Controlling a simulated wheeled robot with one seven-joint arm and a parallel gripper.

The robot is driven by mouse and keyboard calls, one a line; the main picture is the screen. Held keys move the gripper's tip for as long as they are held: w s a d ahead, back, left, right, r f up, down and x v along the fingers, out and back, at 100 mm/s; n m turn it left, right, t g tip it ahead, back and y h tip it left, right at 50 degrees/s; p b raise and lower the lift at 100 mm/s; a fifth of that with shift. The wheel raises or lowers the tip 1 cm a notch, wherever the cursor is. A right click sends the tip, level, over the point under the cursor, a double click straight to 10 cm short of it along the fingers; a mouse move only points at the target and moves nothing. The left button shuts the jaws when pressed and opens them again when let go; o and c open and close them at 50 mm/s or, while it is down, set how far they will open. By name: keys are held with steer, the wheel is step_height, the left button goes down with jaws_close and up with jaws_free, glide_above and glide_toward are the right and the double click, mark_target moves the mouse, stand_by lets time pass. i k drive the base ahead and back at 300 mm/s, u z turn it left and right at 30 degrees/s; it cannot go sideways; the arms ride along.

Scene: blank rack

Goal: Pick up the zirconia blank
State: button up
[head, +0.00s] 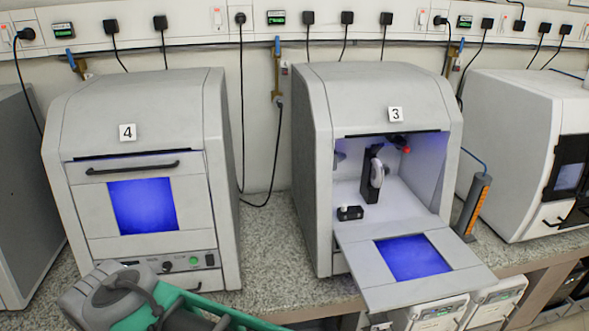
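A pale round disc (377,173), seen nearly edge-on, stands upright against a dark holder (369,178) inside the open machine marked 3 (374,95). It may be the zirconia blank, but it is too small to be sure. No other blank shows clearly. Part of my grey and green arm shows at the lower left, in front of the machine marked 4. My gripper's fingers are not in the picture.
The door (455,271) of machine 3 is folded down toward the front. A small black block with a pale knob (350,212) sits on its chamber floor. Machine 4 (140,107) is shut. A grey-orange upright device (473,205) stands right of machine 3. Speckled counter (275,262) lies between the machines.

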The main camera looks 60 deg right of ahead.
mark_target(377, 179)
steer(key=u, duration=0.5)
steer(key=k, duration=0.8)
steer(key=z, duration=1.3)
